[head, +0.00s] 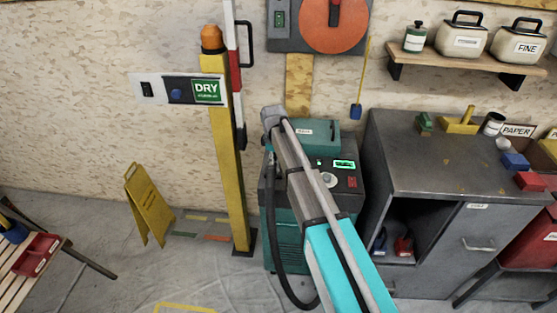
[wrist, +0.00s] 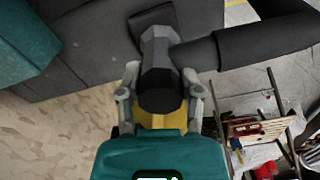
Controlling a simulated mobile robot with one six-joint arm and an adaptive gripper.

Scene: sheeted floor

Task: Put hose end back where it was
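The black hose (head: 276,245) hangs in a loop down the left front of the teal and dark grey machine (head: 285,255). In the wrist view the hose (wrist: 260,45) runs off to the upper right from the dark grey faceted hose end (wrist: 158,70), which has a yellow band. My gripper (wrist: 162,82) has one finger on each side of the hose end and appears closed on it. Beyond it is the machine's dark grey surface (wrist: 90,50), with a dark block (wrist: 152,20) near the hose end. Whether the hose end touches this block cannot be told. My arm hides part of the machine in the head view.
A yellow post (head: 238,170) stands left of the machine, with a DRY sign (head: 206,91). A yellow floor sign (head: 148,205) stands further left. A grey cabinet (head: 440,160) stands close on the right. A slatted bench (head: 30,250) is at far left.

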